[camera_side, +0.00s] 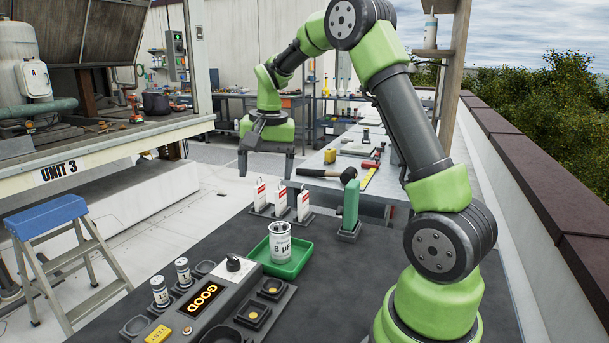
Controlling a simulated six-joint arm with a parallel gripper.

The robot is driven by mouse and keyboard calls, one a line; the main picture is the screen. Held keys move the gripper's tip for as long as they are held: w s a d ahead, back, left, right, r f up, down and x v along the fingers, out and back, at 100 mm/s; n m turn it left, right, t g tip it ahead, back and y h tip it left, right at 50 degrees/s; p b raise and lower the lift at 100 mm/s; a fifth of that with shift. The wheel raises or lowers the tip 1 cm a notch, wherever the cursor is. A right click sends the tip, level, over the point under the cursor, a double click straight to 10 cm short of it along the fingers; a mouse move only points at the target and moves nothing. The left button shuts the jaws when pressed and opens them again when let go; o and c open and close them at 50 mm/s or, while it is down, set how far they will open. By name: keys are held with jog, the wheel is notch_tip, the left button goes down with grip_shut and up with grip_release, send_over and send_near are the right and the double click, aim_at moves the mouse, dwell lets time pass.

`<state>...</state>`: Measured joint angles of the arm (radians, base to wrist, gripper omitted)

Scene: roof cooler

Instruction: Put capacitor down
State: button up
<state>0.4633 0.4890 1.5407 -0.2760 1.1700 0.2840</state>
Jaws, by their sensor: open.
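A silver cylindrical capacitor (280,242) marked 8 µF stands upright in the green tray (301,262) on the dark table. My gripper (265,173) is open and empty. Its fingers point down, above and behind the tray in the picture, clear of the capacitor. Two smaller silver capacitors (183,272) stand upright in holders left of the tester (207,309), whose display reads GOOD.
White cards with red marks (281,203) stand in holders behind the tray. A green upright block (350,207) stands right of them. A blue-topped step stool (48,216) is at the left.

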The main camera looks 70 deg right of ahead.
jog(key=s+a+r+n+t, duration=0.35)
jog(key=s+a+r, duration=0.25)
jog(key=a+r, duration=0.3)
jog(key=s+a+f+n+t+y, duration=0.1)
jog(key=s+a+n+t+y, duration=0.1)
jog(key=s+a+n, duration=0.3)
jog(key=s+a, duration=0.4)
jog(key=s, duration=0.2)
jog(key=shift+s, duration=0.3)
jog(key=shift+f, duration=0.1)
dwell(0.7)
